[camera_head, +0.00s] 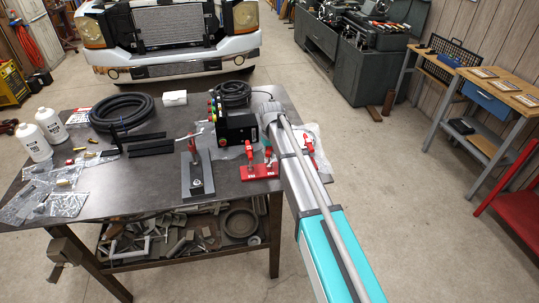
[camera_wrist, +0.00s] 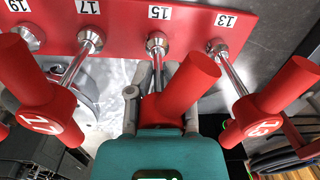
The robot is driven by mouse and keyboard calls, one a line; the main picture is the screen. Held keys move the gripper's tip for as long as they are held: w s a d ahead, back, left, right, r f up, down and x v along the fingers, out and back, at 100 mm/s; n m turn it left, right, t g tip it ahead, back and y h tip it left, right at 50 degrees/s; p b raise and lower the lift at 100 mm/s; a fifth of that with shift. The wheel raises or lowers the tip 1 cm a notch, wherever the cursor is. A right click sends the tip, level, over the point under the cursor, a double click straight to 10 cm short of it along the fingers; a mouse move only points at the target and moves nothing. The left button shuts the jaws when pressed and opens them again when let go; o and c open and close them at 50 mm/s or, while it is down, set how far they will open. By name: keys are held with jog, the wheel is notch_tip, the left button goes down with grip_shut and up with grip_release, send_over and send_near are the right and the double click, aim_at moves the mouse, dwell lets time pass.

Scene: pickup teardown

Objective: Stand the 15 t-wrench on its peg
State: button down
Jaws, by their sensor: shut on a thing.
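The red rack plate (camera_wrist: 125,14) with labels 19, 17, 15 and 13 spans the top of the wrist view. The 15 peg (camera_wrist: 157,42) is a metal collar under its label. My gripper (camera_wrist: 160,103) is shut on the red-handled 15 t-wrench (camera_wrist: 185,85), whose shank lines up with that peg. Whether the shank end is on the peg or just above it, I cannot tell. The 17 wrench (camera_wrist: 48,115) and 13 wrench (camera_wrist: 268,105) stand to either side. In the head view the rack (camera_head: 258,173) is partly hidden by my arm, and the gripper is not clear.
The neighbouring wrench handles are close to my gripper on both sides. On the table (camera_head: 120,190) are a black box (camera_head: 237,128), a grey stand (camera_head: 198,178), coiled hose (camera_head: 122,110) and white bottles (camera_head: 50,125). A truck front (camera_head: 170,40) is behind.

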jog(key=shift+f, duration=0.1)
jog(key=shift+c, duration=2.1)
grip_release()
jog(key=shift+r+p, duration=3.5)
jog(key=shift+r, duration=0.05)
jog(key=shift+s+f, duration=0.1)
